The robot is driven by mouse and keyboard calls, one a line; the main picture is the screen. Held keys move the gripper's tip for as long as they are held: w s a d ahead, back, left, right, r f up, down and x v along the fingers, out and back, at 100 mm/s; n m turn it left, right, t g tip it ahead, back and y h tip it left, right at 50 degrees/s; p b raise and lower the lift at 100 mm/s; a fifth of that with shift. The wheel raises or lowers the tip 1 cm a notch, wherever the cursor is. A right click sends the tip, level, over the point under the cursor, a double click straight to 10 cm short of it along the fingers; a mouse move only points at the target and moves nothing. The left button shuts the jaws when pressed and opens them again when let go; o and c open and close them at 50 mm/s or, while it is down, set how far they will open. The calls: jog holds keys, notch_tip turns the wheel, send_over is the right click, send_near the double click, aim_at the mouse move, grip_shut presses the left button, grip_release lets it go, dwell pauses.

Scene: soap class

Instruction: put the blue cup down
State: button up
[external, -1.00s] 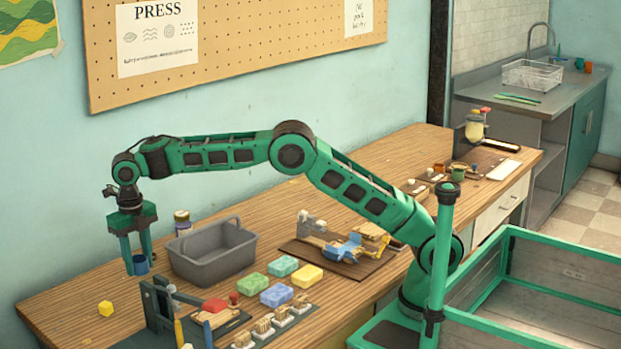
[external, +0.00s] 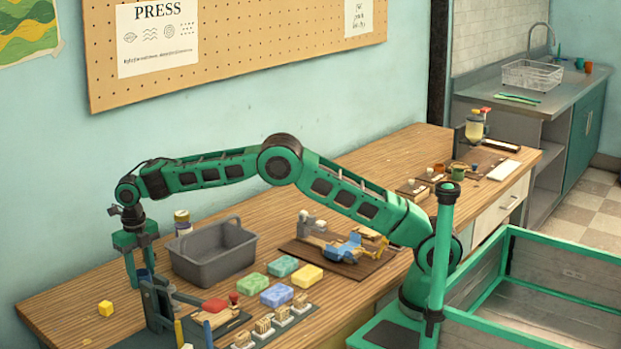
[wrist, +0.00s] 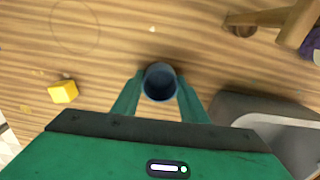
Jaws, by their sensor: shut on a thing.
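The blue cup (wrist: 160,82) is upright between the two fingers of my gripper (wrist: 160,92) in the wrist view, with its open top facing the camera. In the external view my gripper (external: 140,278) points straight down at the left part of the wooden table, and the cup (external: 143,274) shows partly between its fingers. The dark frame in front hides the lower part of the cup and fingertips. The cup is low, close to the table top; I cannot tell whether its base touches the wood.
A yellow cube (external: 106,308) lies left of my gripper. A grey basket (external: 212,252) stands close on the right, with a jar (external: 182,222) behind it. A dark upright frame (external: 158,300) stands in front. Bare table (external: 65,298) lies to the left.

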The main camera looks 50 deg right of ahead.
jog(key=o, duration=1.1)
notch_tip(320, 180, up, 12)
jog(key=shift+r, duration=0.15)
